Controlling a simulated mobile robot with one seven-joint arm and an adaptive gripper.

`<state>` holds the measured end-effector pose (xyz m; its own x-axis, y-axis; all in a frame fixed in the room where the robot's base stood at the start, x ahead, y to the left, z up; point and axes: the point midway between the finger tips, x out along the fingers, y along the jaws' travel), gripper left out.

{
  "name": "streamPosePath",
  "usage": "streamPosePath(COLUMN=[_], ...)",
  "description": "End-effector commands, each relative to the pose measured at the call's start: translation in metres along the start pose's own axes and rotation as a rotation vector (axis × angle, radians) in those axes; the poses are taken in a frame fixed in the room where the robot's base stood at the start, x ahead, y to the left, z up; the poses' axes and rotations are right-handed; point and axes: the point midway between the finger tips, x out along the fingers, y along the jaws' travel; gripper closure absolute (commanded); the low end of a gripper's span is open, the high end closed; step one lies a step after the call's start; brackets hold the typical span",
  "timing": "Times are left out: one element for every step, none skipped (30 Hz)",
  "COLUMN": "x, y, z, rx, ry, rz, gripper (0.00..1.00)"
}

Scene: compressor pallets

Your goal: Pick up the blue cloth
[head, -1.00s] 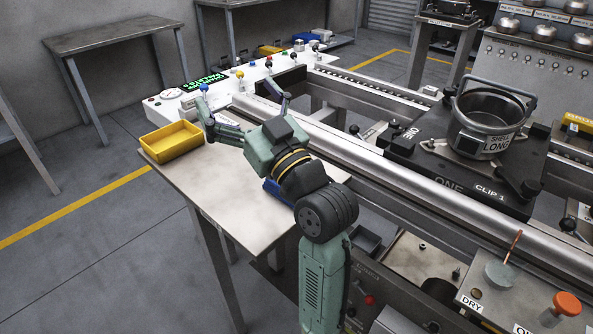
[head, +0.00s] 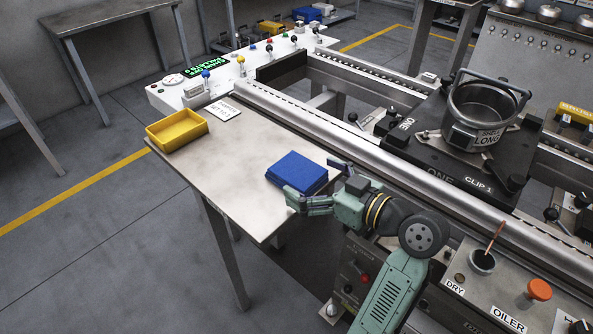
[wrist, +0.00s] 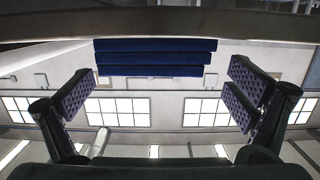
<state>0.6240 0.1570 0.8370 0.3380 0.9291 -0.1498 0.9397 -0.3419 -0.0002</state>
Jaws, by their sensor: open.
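The blue cloth (head: 297,172) is a folded, layered stack lying on the small table beside the rail line, near the table's right edge in the head view. In the wrist view the cloth (wrist: 155,57) shows edge-on as stacked blue layers, ahead of and between the fingers. My gripper (head: 318,183) is open at the near right side of the cloth, with one finger at its front and the other at its right. In the wrist view the textured finger pads (wrist: 160,97) are spread wide with nothing between them. Whether a finger touches the cloth I cannot tell.
A yellow bin (head: 177,131) stands at the table's far left corner, with a white card (head: 224,110) next to it. The table (head: 215,178) is bare between bin and cloth. The metal rail (head: 380,168) runs along its right side; a pallet with a pot (head: 482,110) stands beyond.

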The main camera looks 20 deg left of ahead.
Motion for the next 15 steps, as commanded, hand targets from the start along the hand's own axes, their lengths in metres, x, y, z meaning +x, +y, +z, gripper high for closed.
streamPosePath(x=[0.007, 0.011, 0.018, 0.022, 0.027, 0.033, 0.037, 0.04, 0.043, 0.045, 0.046, 0.047, 0.048, 0.048, 0.048], y=[0.0, 0.001, 0.002, 0.003, 0.003, 0.003, 0.003, 0.004, 0.004, 0.004, 0.004, 0.004, 0.004, 0.004, 0.004], z=[-0.002, -0.001, -0.001, 0.0, 0.001, 0.001, 0.001, 0.002, 0.002, 0.002, 0.002, 0.003, 0.003, 0.003, 0.003], rx=[0.002, 0.002, 0.004, 0.004, 0.003, 0.002, 0.002, 0.002, 0.001, 0.0, 0.0, -0.001, -0.001, -0.001, -0.001], ry=[0.0, 0.0, -0.001, 0.0, -0.002, 0.0, 0.0, 0.0, 0.0, 0.0, 0.001, 0.001, 0.001, 0.001, 0.001], rz=[-0.005, -0.005, -0.005, -0.005, -0.006, -0.005, -0.005, -0.004, -0.003, -0.002, -0.001, 0.0, 0.0, 0.0, 0.0], gripper=[0.02, 0.02, 0.02, 0.02, 0.02, 0.02, 0.02, 0.02, 0.02, 0.02, 0.02, 0.02, 0.02, 0.02, 0.02])
